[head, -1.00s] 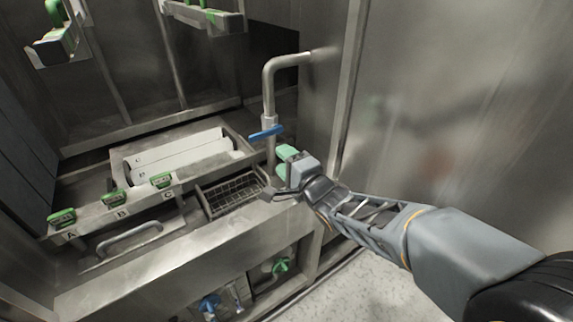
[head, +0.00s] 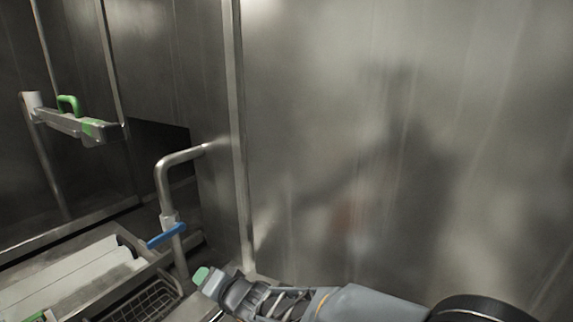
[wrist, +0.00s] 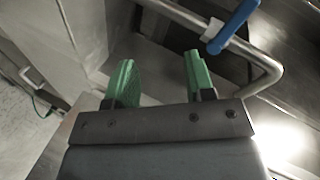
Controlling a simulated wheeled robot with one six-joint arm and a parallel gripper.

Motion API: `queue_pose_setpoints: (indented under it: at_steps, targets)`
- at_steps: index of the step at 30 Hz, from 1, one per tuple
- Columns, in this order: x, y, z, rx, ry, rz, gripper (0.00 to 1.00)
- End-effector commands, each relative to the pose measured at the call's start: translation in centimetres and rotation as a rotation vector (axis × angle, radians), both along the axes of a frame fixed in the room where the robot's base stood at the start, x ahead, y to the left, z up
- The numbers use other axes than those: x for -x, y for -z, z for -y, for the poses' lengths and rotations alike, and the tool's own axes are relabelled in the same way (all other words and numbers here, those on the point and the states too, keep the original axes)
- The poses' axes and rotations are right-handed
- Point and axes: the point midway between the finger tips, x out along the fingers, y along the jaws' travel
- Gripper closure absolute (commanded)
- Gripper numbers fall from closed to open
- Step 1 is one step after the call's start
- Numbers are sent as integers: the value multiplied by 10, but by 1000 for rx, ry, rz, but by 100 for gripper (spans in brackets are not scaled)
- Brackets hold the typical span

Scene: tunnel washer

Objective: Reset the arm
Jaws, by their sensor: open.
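My gripper (wrist: 160,80) shows in the wrist view with its two green fingers apart and nothing between them. In the head view my gripper (head: 201,275) is low in the picture, right of the blue-handled valve and close to the steel wall. The blue valve handle (head: 165,235) sits on a bent steel pipe (head: 161,180). In the wrist view the blue handle (wrist: 234,25) and pipe (wrist: 262,62) lie beyond the fingers, and the fingers appear clear of them.
A tall steel wall panel (head: 370,130) fills the right side. A wire basket (head: 148,303) and a tray with white rollers (head: 70,275) are at lower left. A bar with a green handle (head: 69,104) hangs at upper left.

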Motion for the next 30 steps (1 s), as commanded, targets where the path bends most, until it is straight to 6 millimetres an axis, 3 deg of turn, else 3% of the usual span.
queue_pose_setpoints:
  at_steps: [3,5,9,12,15,18,22,30]
  targets:
    - [1,33,55,407,-1,45,51]
    - [5,43,94,609,-19,33,51]
    - [33,54,191,962,-130,-90,51]
    - [66,51,250,1083,-221,-215,51]
    - [99,43,294,1099,-245,-324,51]
    - [114,32,321,1056,-156,-376,51]
    - [115,20,342,1030,-46,-371,51]
    - [115,15,353,1021,8,-378,51]
